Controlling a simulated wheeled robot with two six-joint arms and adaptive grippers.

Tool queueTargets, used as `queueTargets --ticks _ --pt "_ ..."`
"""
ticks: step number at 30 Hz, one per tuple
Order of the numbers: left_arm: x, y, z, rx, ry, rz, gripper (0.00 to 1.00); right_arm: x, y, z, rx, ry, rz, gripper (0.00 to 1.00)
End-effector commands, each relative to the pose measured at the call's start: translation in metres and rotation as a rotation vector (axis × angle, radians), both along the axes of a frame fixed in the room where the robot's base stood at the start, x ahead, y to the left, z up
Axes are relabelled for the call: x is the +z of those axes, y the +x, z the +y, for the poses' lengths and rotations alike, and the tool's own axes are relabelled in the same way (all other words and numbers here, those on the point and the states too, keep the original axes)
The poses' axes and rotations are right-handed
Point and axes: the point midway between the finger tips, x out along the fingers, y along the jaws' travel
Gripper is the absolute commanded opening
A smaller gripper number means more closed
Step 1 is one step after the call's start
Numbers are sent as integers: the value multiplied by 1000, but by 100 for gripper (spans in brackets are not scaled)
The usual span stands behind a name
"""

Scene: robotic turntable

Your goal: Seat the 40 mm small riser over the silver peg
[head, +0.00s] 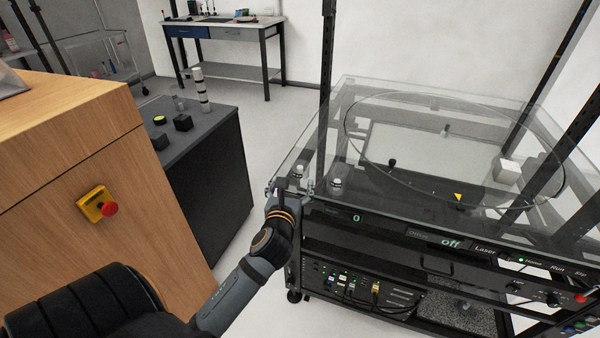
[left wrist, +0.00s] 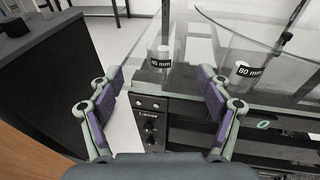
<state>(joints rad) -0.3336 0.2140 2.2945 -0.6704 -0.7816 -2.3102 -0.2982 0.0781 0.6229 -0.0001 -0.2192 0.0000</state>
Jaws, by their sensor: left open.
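Two small clear risers with dark labels stand on the near left part of the glass top, one at the left (head: 298,171) and one to its right (head: 336,185). In the left wrist view the left riser (left wrist: 160,62) and the right riser (left wrist: 239,75) show "mm" labels; the right one seems to read 80, the left is unclear. I cannot pick out a 40 mm one. A small greyish peg (head: 445,130), perhaps the silver peg, stands on the disc. My left gripper (left wrist: 160,92) is open and empty at the glass's left edge, its fingers apart from both risers.
A dark frame post (head: 326,90) rises beside the risers. A black cabinet (head: 215,165) stands left, with a floor gap between.

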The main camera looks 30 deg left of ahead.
Motion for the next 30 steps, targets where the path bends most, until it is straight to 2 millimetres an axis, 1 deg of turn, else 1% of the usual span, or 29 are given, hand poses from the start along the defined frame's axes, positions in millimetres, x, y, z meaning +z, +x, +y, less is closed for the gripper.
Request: queueTargets --ticks 3,5,9,12,20,25,27,30 --pt "2 1 0 -5 20 0 78 0 1 -2 1 -2 -1 40" --pt "1 6 2 -5 19 0 78 0 1 -2 1 -3 -1 40" --pt "-2 29 13 -4 19 0 78 0 -1 -4 1 -4 2 40" --pt "-5 42 18 -4 17 -1 78 -1 -2 -4 1 -4 4 40" --pt "-9 54 23 -4 13 1 78 -1 -3 -4 1 -4 5 40" --pt "-14 83 32 -3 14 0 78 -4 -4 -3 1 -4 7 40" --pt "-16 91 36 -4 13 1 78 -4 -4 -3 1 -3 8 40" --pt "-17 96 38 -5 13 1 78 -4 -4 -2 0 -2 7 40"
